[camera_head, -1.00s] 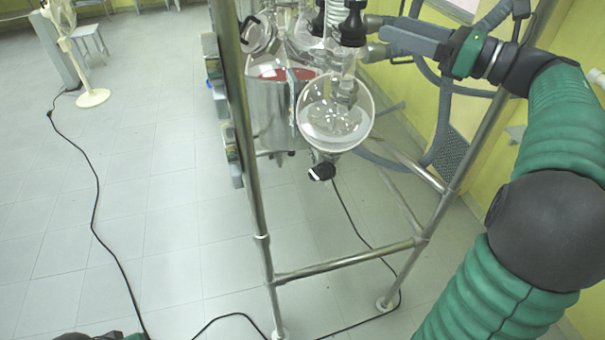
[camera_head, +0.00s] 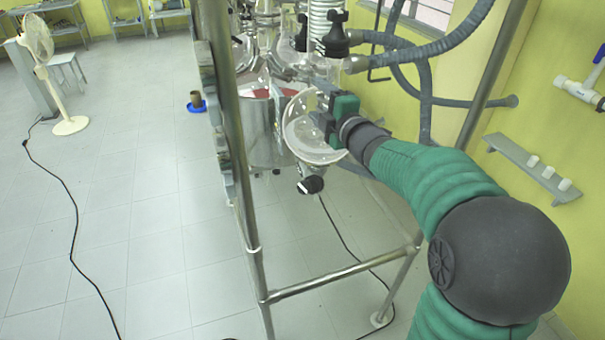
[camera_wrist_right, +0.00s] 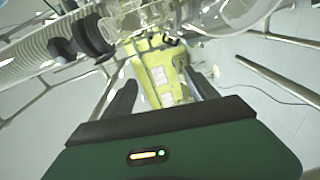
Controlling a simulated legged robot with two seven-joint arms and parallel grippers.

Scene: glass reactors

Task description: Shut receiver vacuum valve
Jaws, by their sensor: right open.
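A clear round glass receiver (camera_head: 300,130) hangs in the metal frame. Above it, a black valve knob (camera_head: 335,36) sits where a grey hose joins the glassware, with another black knob (camera_head: 300,33) to its left. A black knob (camera_head: 311,184) is under the receiver. I cannot tell for sure which is the vacuum valve. My right gripper (camera_head: 322,105) is in front of the receiver's upper right, below the hose knobs, and hides part of the glass. In the wrist view its fingers (camera_wrist_right: 163,92) are apart with nothing between them; a black knob (camera_wrist_right: 92,38) lies left of them.
Upright metal frame posts (camera_head: 232,130) stand left and right of the glassware, with a low crossbar (camera_head: 330,272) in front. Grey hoses (camera_head: 420,52) loop at the right. A small wall shelf (camera_head: 530,168) is further right. The floor at left is mostly clear.

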